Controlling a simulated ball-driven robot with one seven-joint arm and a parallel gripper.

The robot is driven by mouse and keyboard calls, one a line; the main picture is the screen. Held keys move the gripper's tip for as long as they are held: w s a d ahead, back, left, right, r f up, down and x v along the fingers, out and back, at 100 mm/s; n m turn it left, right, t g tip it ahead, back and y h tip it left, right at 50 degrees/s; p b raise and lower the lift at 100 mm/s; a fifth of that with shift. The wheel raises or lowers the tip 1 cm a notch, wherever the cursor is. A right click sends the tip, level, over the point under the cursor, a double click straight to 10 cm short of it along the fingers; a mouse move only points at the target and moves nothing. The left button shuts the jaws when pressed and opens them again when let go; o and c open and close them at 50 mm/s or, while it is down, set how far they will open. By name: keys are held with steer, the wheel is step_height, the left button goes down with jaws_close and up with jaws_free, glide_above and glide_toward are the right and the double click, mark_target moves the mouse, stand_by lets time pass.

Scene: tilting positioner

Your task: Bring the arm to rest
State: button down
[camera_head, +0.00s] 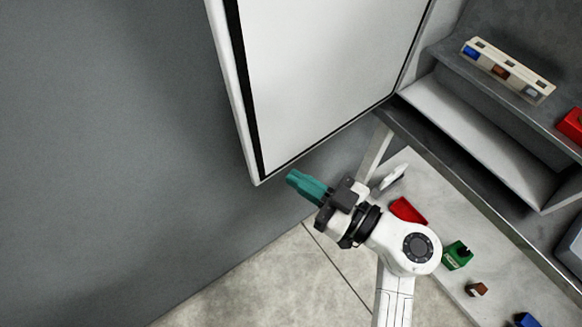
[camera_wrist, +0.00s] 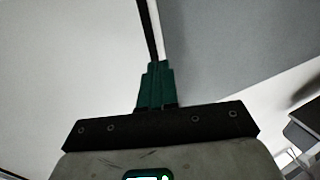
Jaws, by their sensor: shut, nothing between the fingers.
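My white arm reaches up from the bottom of the head view, bent at a round joint. My gripper (camera_head: 291,176), with teal fingers, points to the upper left, just below the lower corner of a large white panel (camera_head: 325,70) with a black edge strip. I cannot tell whether the fingertips touch the panel. In the wrist view my gripper (camera_wrist: 158,66) shows its teal fingers together and empty, with the panel's dark edge beyond them.
A pale worktop (camera_head: 440,228) right of my arm holds a red piece (camera_head: 407,210), a green block (camera_head: 457,255), a brown block (camera_head: 477,289) and a blue block (camera_head: 526,320). A cream rack (camera_head: 508,72) sits on a grey shelf. Open floor (camera_head: 265,285) lies left of my arm.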

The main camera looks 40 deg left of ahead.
steer(key=d, duration=0.2)
steer(key=s+d, duration=0.1)
steer(key=d, duration=0.2)
steer(key=shift+s+d+b, duration=0.3)
steer(key=shift+b, duration=0.05)
